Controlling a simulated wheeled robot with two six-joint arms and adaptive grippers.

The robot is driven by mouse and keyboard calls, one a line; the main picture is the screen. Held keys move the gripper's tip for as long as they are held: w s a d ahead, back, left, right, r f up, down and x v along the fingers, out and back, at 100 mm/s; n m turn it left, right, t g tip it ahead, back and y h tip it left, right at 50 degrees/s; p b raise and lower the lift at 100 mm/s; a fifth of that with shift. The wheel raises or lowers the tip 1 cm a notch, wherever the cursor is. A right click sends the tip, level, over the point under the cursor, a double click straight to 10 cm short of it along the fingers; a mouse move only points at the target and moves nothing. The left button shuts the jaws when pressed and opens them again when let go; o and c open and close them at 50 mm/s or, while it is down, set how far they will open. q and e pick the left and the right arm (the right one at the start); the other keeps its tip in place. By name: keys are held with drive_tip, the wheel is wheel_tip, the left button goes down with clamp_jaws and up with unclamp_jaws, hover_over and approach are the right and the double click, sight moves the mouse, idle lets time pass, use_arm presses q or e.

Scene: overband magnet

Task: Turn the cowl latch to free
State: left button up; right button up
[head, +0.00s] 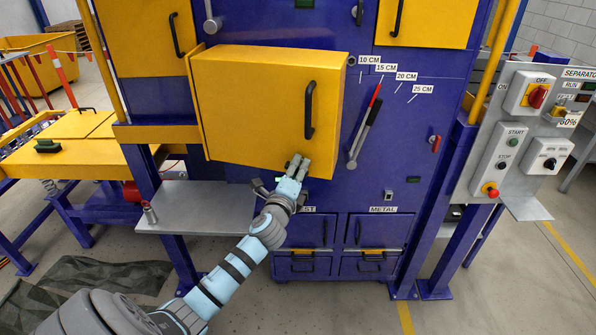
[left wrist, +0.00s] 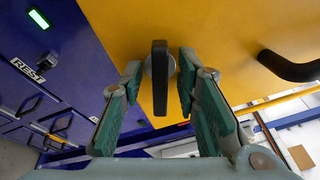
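The cowl (head: 255,105) is a yellow box on the blue machine, with a black handle (head: 309,110) on its front. In the left wrist view, the cowl latch (left wrist: 159,78) is a dark bar on a round grey base on the yellow face. My left gripper (head: 299,163) is at the cowl's lower edge and hides the latch in the head view. In the left wrist view its green-padded fingers (left wrist: 187,85) are open, one on each side of the bar, with visible gaps. My right gripper is not in view.
A grey shelf (head: 195,207) with a small cylinder (head: 149,212) juts out at left. A black knob (left wrist: 47,62) is on the blue panel near the gripper. A red-tipped pointer (head: 366,125) and the control panel (head: 515,130) are to the right.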

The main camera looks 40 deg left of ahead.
use_arm(q)
clamp_jaws()
drive_tip(key=n, duration=0.2)
drive_tip(key=shift+f+n+b, duration=0.1)
drive_tip(key=shift+n+b, duration=0.2)
drive_tip(key=shift+b, duration=0.1)
drive_tip(key=shift+n, duration=1)
drive_tip(key=shift+o, duration=0.7)
unclamp_jaws()
drive_tip(key=shift+w, duration=0.2)
drive_tip(key=shift+s, duration=0.1)
